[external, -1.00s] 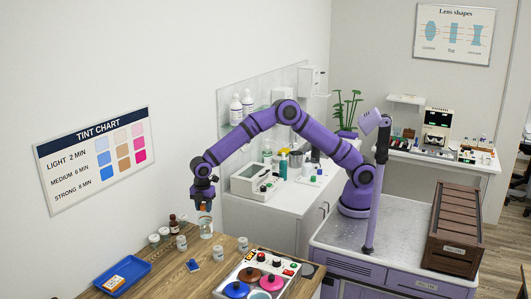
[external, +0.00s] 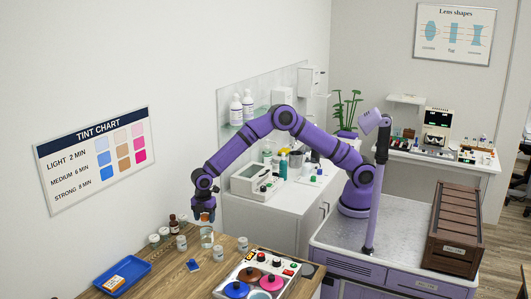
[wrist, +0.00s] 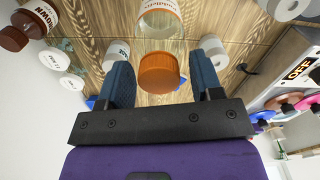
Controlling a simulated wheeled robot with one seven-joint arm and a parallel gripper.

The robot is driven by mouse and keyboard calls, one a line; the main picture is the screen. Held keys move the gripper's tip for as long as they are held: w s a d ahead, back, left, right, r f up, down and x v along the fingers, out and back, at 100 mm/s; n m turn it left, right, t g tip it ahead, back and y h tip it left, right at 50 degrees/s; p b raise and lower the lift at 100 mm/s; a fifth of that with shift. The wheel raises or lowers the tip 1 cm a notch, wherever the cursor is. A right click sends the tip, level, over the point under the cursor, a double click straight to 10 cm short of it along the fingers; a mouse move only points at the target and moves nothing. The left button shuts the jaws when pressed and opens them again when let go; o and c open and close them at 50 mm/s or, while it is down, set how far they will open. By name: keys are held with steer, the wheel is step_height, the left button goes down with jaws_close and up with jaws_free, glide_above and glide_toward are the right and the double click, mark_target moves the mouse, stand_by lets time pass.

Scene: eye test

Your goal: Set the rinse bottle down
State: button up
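The rinse bottle (external: 207,239) is a clear upright bottle with an orange cap (wrist: 158,72). It stands on the wooden table, as far as the external view shows. Its see-through body with orange lettering shows at the top of the wrist view (wrist: 160,20). My gripper (external: 205,217) is directly over it, pointing down, with the cap between its two blue fingers in the wrist view (wrist: 163,82). A narrow gap shows between cap and right finger; the left finger is very close to the cap. The fingers look slightly open around the cap.
White jars (external: 182,243) and a brown bottle (external: 174,224) stand close to the left. A blue tray (external: 122,276) lies further left. A control box with coloured lids (external: 262,278) is to the right. A small blue item (external: 193,265) lies in front.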

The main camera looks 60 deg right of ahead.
step_height(320, 180, up, 12)
steer(key=shift+r, duration=0.2)
stand_by(0.6)
steer(key=s+d+r+m+t, duration=0.1)
steer(key=s+d+r+m, duration=0.2)
steer(key=d+r, duration=0.5)
steer(key=s+d+r+m+t, duration=0.1)
steer(key=s+d+r+m, duration=0.3)
steer(key=d, duration=0.8)
steer(key=s+d+r+m+t, duration=0.1)
steer(key=d+r+m, duration=0.1)
steer(key=d+r, duration=0.65)
steer(key=s+d+m+t, duration=0.1)
steer(key=s+d+m, duration=0.5)
steer(key=s+d, duration=0.7)
steer(key=s+d+f+m, duration=0.2)
steer(key=s+d, duration=0.2)
steer(key=s, duration=0.2)
steer(key=s+d+f+m+t, duration=0.1)
steer(key=s+d+f+m, duration=0.1)
steer(key=s, duration=0.4)
steer(key=d+m, duration=0.1)
steer(key=d, duration=0.1)
steer(key=shift+d+f+m, duration=0.25)
steer(key=shift+d+m, duration=0.05)
steer(key=shift+d, duration=0.05)
